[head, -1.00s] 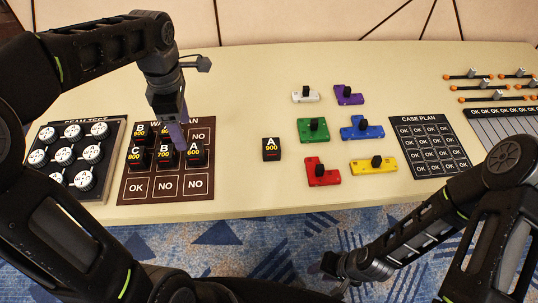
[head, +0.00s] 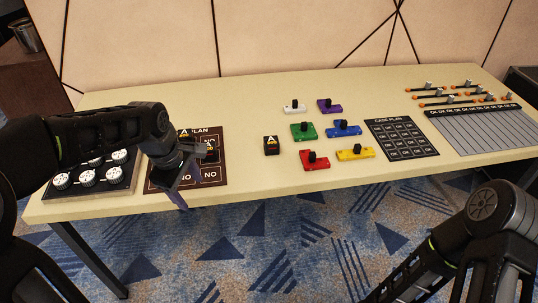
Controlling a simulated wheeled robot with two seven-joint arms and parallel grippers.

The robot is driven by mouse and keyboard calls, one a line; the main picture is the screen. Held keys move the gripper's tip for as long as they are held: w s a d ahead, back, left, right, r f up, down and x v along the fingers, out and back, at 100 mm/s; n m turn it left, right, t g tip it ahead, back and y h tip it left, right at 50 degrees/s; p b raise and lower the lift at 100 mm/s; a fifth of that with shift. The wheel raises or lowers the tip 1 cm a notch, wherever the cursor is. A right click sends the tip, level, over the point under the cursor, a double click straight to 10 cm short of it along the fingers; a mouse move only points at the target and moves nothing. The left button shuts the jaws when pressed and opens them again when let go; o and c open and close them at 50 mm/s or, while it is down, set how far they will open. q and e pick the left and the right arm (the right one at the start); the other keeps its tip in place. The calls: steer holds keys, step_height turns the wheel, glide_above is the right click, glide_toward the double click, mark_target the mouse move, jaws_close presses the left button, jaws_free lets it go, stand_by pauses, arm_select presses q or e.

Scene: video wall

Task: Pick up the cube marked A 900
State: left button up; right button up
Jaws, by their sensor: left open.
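The cube marked A 900 (head: 271,146) is black with white and orange lettering. It stands alone on the bare tabletop, right of the dark wall plan board (head: 215,173). My left gripper (head: 180,197) is open, at the front edge of that board, left of the cube and clear of it. My left arm hides much of the board and most of the cubes on it; another cube marked A (head: 185,135) shows behind the wrist. My right arm is at the lower right, and its gripper is out of view.
Right of the cube are coloured blocks, including green (head: 301,131) and red (head: 314,160). Beyond them lie the case plan board (head: 402,138) and a striped board (head: 487,130). A board with white knobs (head: 91,180) is at left. The table (head: 250,180) is bare around the cube.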

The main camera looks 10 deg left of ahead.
arm_select(q)
steer(key=d+f+m+t+h, duration=0.2)
steer(key=d+f+m, duration=0.9)
steer(key=f, duration=0.5)
steer(key=s+d+f+m+g, duration=0.1)
steer(key=s+d+f, duration=0.2)
steer(key=s+f, duration=0.2)
steer(key=s+d+f+m+g+h, duration=0.1)
steer(key=s+d+f, duration=0.3)
steer(key=s, duration=0.4)
steer(key=s+d+f+m+g, duration=0.1)
steer(key=s+d+f, duration=0.2)
steer(key=s+f, duration=0.3)
steer(key=shift+s+d+f, duration=0.2)
steer(key=shift+s+f, duration=0.1)
steer(key=shift+s, duration=0.45)
steer(key=shift+c, duration=0.2)
